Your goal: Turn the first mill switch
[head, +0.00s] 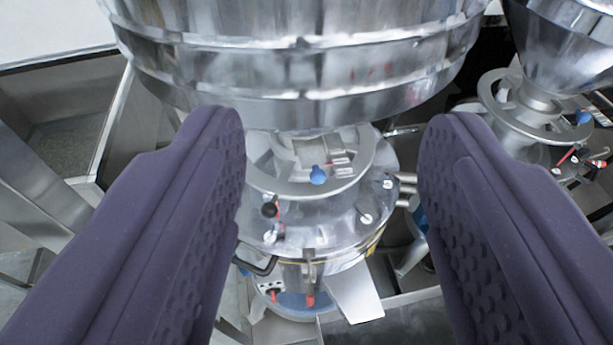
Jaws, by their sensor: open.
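A metal mill (330,222) stands in the middle of the head view under a big shiny hopper (300,68). Small red parts (310,299) show low on the mill's front. I cannot tell which of these is the switch. My gripper (335,125) is open and empty, with one purple finger on each side of the mill in the picture. The fingers hide parts to the left and right.
A second mill (535,120) with its own hopper (568,40) stands at the right, with a blue knob and red and black parts. A metal frame and bin (65,120) stand at the left. A metal chute (355,292) juts from the mill's front.

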